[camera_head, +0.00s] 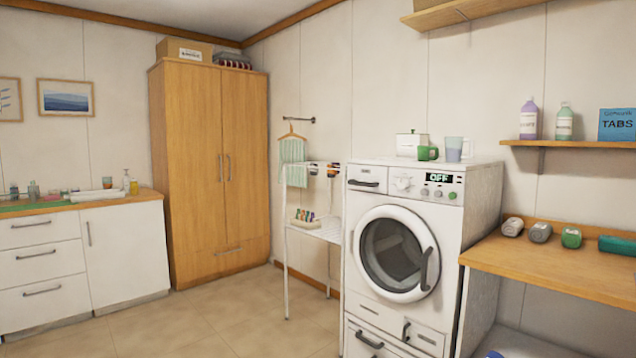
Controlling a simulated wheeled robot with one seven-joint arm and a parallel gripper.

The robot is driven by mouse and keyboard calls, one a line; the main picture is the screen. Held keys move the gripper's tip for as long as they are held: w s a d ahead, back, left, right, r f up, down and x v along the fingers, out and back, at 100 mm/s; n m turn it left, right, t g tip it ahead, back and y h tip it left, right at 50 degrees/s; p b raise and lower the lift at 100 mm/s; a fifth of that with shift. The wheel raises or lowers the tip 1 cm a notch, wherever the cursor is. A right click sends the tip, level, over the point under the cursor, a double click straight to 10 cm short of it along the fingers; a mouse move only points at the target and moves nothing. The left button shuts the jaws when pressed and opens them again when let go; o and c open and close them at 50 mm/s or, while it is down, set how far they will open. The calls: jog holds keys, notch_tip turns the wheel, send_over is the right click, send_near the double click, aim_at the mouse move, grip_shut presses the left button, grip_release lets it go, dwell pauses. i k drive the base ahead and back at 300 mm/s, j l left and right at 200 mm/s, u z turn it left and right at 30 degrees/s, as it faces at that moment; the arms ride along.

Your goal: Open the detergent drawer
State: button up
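The white washing machine (451,215) stands right of centre, its front facing me at an angle. The detergent drawer (367,172) is at the top left of its front, left of the dial, with a dark bar handle (364,183). Its front looks flush with the panel, so it appears closed. The round door (398,254) below also looks closed, with a dark handle at its right. My gripper is not in view.
A green mug (428,153), a grey cup (454,149) and a white box stand on the machine. A white wire rack (287,240) stands close at its left, a wooden bench (555,267) at its right. The floor (225,325) at left front is clear.

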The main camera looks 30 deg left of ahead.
aim_at(363, 178)
jog(key=u, duration=1.2)
